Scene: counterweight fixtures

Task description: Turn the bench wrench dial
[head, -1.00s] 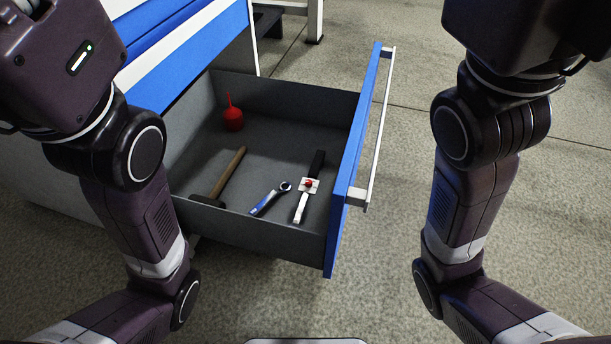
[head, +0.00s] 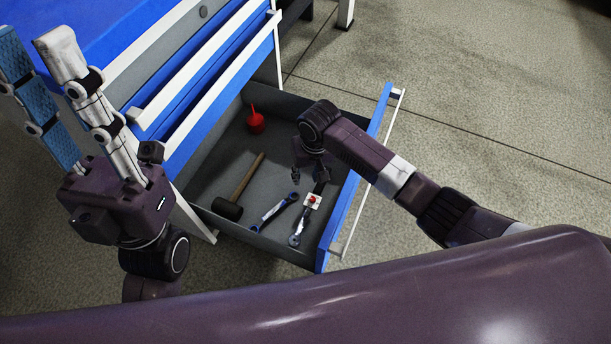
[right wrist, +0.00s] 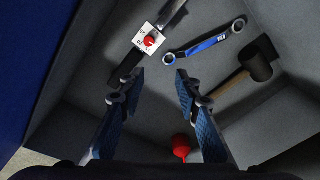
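The bench wrench (head: 298,230) lies in the open drawer, with a white square plate (head: 312,201) on it. The red dial (head: 310,200) sits on that plate; in the right wrist view the dial (right wrist: 150,41) is ahead of the fingertips, slightly left of the gap. My right gripper (right wrist: 160,82) is open and empty, pointing down into the drawer, apart from the dial. In the head view its fingers are small and partly hidden by the wrist. My left gripper (head: 32,40) is open and empty, raised left of the drawer.
The drawer (head: 225,226) also holds a blue-and-silver spanner (head: 274,213), a mallet (head: 240,190) and a red bulb-shaped oiler (head: 256,124). The drawer's blue front (head: 345,215) stands beside my right arm. The blue cabinet (head: 100,25) is at the upper left.

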